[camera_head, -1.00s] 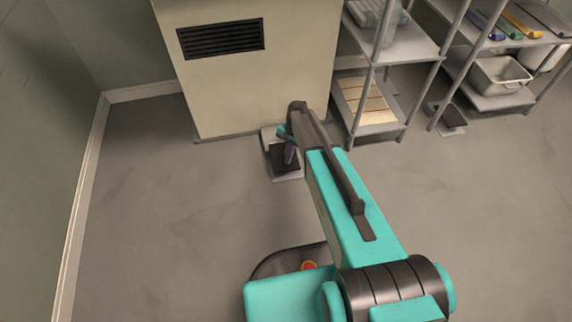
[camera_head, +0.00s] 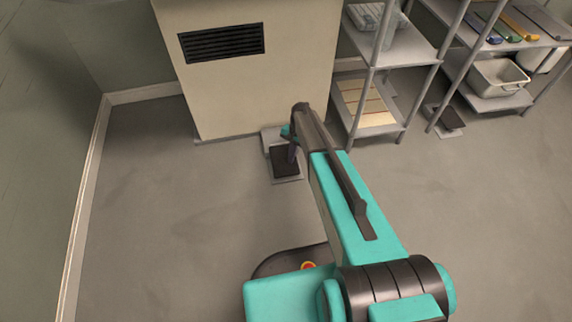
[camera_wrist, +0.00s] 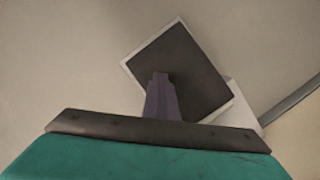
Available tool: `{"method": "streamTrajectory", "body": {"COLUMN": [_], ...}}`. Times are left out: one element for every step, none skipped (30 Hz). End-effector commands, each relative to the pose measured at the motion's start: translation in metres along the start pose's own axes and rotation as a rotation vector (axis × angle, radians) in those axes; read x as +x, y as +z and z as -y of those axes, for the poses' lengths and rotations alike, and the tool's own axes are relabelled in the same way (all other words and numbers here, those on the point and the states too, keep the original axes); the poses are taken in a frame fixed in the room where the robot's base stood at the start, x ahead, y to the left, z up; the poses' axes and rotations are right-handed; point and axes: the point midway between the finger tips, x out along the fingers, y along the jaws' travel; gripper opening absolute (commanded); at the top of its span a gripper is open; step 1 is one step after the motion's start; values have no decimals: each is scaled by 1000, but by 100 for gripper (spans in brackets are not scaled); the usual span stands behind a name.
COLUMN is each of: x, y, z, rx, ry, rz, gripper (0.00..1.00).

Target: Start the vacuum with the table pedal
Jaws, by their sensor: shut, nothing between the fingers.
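A foot pedal (camera_head: 284,164) with a dark pad on a light base plate lies on the floor at the foot of the beige cabinet. In the wrist view the dark pad (camera_wrist: 183,66) with its pale rim fills the upper middle. My gripper (camera_head: 291,154) points down over the pad, partly hidden by my own arm in the head view. In the wrist view my gripper (camera_wrist: 160,78) shows as narrow dark fingers, shut and empty, with the tips over the pad's left part. I cannot tell whether they touch the pad.
The beige cabinet (camera_head: 240,85) with a dark vent stands just behind the pedal. A metal shelf (camera_head: 400,50) with boxes stands to its right. A second dark pedal (camera_head: 446,117) lies on the floor by the right shelves. The floor to the left is clear.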

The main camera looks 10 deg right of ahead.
Motion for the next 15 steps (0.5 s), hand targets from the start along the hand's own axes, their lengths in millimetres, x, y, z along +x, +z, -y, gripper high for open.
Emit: {"method": "streamTrajectory", "body": {"x": [0,0,1,1,0,0,0,0,0,-1,-2,-4,-6,-8,-11], "y": [-5,-5,-5,-5,-5,-5,-5,-5,-5,-5,-5,-5,-5,-5,-5], "z": [0,0,0,0,0,0,0,0,0,0,0,0,0,0,0], "rx": [1,1,1,1,1,1,1,1,1,1,1,1,1,1,1], "ry": [-2,-2,-3,-3,-3,-3,-3,-3,-3,-3,-3,-3,-3,-3,-4], "rz": [-10,-10,-10,-11,-11,-11,-11,-11,-11,-11,-11,-12,-12,-12,-12], "gripper": [0,0,0,0,0,0,0,0,0,0,0,0,0,0,0]}}
